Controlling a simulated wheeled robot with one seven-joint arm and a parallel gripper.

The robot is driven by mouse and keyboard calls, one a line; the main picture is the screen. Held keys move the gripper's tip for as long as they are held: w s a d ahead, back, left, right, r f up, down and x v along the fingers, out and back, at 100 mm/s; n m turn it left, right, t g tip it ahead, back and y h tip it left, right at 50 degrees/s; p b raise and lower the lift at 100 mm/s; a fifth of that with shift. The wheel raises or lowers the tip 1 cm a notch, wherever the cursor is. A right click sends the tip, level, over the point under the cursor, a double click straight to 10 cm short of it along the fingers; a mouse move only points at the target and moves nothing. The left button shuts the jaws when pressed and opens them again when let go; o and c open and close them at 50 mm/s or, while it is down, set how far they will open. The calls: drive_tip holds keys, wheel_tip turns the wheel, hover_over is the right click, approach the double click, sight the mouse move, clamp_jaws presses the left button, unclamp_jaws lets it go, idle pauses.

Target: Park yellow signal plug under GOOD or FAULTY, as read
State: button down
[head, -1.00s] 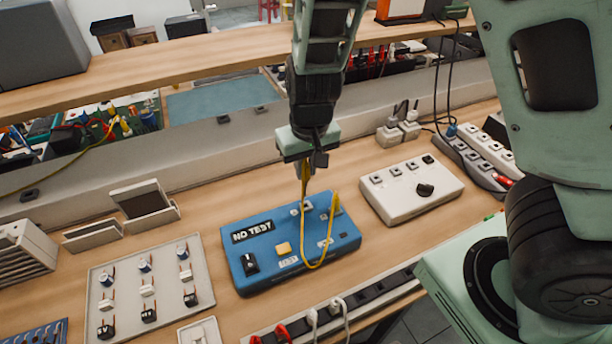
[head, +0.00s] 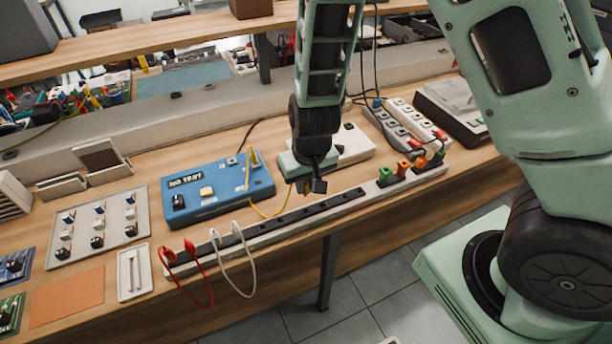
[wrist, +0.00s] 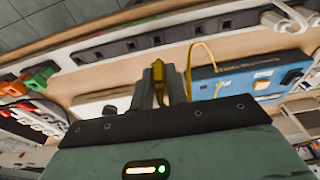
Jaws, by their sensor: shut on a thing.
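My gripper (head: 306,187) is shut on a yellow signal plug (wrist: 159,86), held above the front of the bench, close to the long socket strip (head: 290,216). A yellow cable (head: 259,211) loops from the gripper to the blue tester (head: 214,208). Its other yellow plug (head: 254,158) stands in the tester's right side. The tester's display (head: 186,180) reads NO TEST. The strip also shows in the wrist view (wrist: 150,40). I cannot read any GOOD or FAULTY marking in either view.
Red leads (head: 190,246) and white leads (head: 236,232) are plugged in at the strip's left. Green (head: 384,176) and orange (head: 403,168) plugs sit at its right. A white box (head: 355,147) stands behind my gripper. The strip's middle sockets look empty.

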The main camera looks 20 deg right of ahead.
drive_tip(key=shift+s+f, duration=0.15)
drive_tip(key=shift+f+b, duration=2.3)
drive_tip(key=shift+b, duration=0.1)
drive_tip(key=shift+f+b, duration=0.65)
drive_tip(key=shift+f, duration=0.3)
idle(0.7)
drive_tip(key=c, duration=1.3)
unclamp_jaws()
drive_tip(key=shift+r, duration=0.15)
wheel_tip(320, 180, up, 17)
drive_tip(key=s+p, duration=0.3)
drive_tip(key=p, duration=0.2)
wheel_tip(320, 180, up, 5)
drive_tip(key=p, duration=0.5)
hover_over(307, 194)
drive_tip(key=s, duration=0.2)
drive_tip(key=shift+s+d, duration=0.1)
drive_tip(key=shift+s, duration=0.05)
